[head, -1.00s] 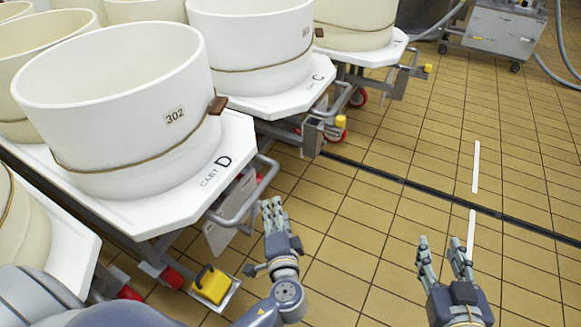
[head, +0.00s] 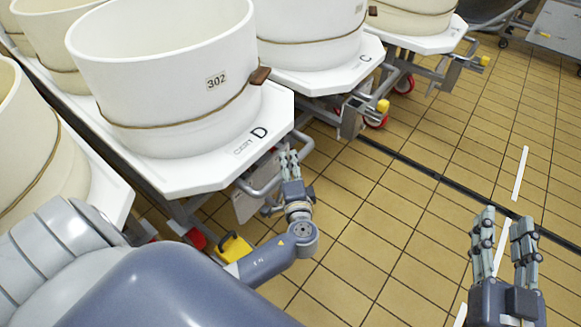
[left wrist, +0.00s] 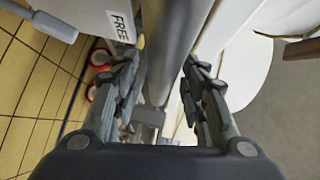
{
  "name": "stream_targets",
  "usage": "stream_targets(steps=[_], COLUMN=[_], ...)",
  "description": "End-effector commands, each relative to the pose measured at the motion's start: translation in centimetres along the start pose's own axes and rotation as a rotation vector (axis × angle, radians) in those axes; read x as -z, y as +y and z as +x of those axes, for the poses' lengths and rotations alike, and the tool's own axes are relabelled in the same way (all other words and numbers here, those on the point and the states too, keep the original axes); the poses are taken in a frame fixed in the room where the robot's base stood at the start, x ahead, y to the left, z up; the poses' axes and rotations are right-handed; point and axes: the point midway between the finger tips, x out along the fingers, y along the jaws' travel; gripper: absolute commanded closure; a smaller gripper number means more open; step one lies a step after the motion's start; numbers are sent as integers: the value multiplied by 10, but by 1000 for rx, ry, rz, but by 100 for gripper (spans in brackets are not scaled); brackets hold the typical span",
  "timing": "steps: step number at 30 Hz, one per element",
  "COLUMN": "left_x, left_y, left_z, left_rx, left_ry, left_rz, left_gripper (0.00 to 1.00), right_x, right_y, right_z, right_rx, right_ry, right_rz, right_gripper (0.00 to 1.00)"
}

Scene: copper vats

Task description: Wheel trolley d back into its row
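Trolley d (head: 205,181) is a white octagonal top marked "CART D" on a grey frame, carrying a cream vat (head: 165,85) labelled 302. Its grey tube handle (head: 303,143) sticks out at the front right corner. My left gripper (head: 289,156) is at this handle and hides part of it. In the left wrist view the handle's tube (left wrist: 178,45) runs between the two spread fingers, which are not closed on it. Whether they touch it I cannot tell. My right gripper (head: 504,222) is open and empty over the floor at the right.
Trolley c (head: 335,80) with its vat stands beyond d, and another trolley farther back. A yellow block (head: 233,247) sits low by d's near side. A nearer vat (head: 25,140) stands at left. Tiled floor (head: 400,240) at right is clear, crossed by a dark drain line.

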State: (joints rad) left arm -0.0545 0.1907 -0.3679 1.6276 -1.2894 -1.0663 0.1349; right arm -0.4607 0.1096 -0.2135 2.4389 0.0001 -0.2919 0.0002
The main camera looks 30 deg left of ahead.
Motion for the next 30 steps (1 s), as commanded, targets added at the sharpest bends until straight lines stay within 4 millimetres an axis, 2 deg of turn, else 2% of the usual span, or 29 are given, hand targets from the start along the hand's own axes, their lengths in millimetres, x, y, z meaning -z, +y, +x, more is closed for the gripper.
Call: stream_targets(steps=[8,9,14,19,25,30], left_x=[0,0,0,-1,-16,-18], left_y=[0,0,0,0,-5,-6], left_z=[2,2,2,2,17,19], left_rx=[-1,-1,-1,-1,1,5], left_ry=[0,0,0,0,-5,-9], left_rz=[0,0,0,0,0,0], left_gripper=[60,65,100,100,100,100], right_x=[2,2,2,2,0,-2], right_y=[0,0,0,0,0,0], right_z=[0,0,0,0,0,0], right_rx=[1,1,1,1,0,-1], right_ry=[11,11,10,10,-7,-12], right_rz=[0,0,0,0,1,0], right_gripper=[60,60,60,60,60,60])
